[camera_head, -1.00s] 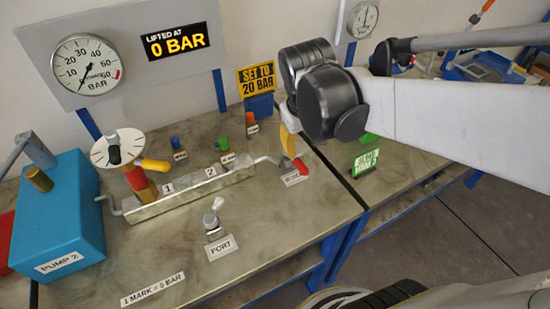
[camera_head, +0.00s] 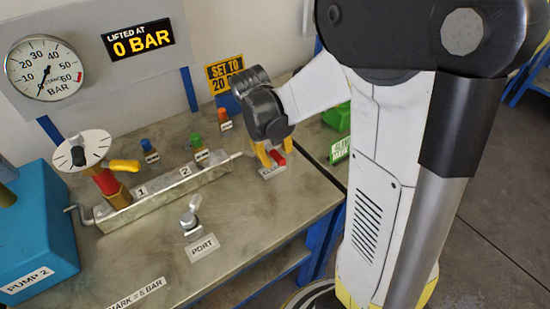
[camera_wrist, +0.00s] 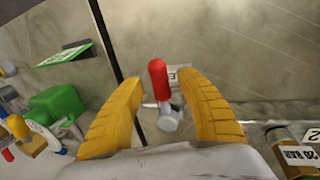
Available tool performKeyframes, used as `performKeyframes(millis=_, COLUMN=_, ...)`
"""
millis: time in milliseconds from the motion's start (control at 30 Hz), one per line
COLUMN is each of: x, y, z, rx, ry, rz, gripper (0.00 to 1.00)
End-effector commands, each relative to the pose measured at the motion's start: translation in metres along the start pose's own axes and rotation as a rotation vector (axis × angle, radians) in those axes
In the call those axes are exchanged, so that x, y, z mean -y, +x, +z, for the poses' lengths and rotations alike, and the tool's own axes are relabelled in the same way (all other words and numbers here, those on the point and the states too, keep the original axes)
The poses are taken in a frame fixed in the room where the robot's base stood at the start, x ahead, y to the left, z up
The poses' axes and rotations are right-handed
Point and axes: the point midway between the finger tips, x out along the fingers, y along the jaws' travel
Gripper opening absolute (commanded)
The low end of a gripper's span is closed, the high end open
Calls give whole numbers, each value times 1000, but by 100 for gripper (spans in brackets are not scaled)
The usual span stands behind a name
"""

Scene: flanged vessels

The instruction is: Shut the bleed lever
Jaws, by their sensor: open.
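The bleed lever has a red handle (camera_head: 277,157) and stands at the right end of the metal manifold block, behind a small white label (camera_head: 272,172). In the wrist view the red handle (camera_wrist: 158,78) rises from a silver pivot (camera_wrist: 170,118). My gripper (camera_head: 268,153) is open, with its yellow fingers pointing down at the lever. In the wrist view the fingers (camera_wrist: 166,95) stand on either side of the red handle, with a gap on both sides. The label is partly hidden in the wrist view.
The manifold (camera_head: 165,190) carries a dial valve (camera_head: 82,152) with a yellow handle. A silver port fitting (camera_head: 190,215) stands in front. The gauge (camera_head: 45,68) reads near zero; the display (camera_head: 143,40) shows 0 BAR.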

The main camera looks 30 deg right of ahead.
Motion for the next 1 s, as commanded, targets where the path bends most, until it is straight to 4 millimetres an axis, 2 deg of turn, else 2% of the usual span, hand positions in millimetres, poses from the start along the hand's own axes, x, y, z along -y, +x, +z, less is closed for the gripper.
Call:
performKeyframes(millis=100, x=0, y=9, z=0, rx=0, ry=1, rz=0, gripper=44)
performKeyframes(millis=400, x=0, y=9, z=0, rx=-1, ry=0, rz=0, gripper=43)
performKeyframes(millis=533, x=0, y=9, z=0, rx=-1, ry=0, rz=0, gripper=3)
performKeyframes(millis=567, x=0, y=9, z=0, rx=-1, ry=0, rz=0, gripper=0)
performKeyframes(millis=1000, x=2, y=9, z=-2, rx=0, ry=1, rz=0, gripper=0)
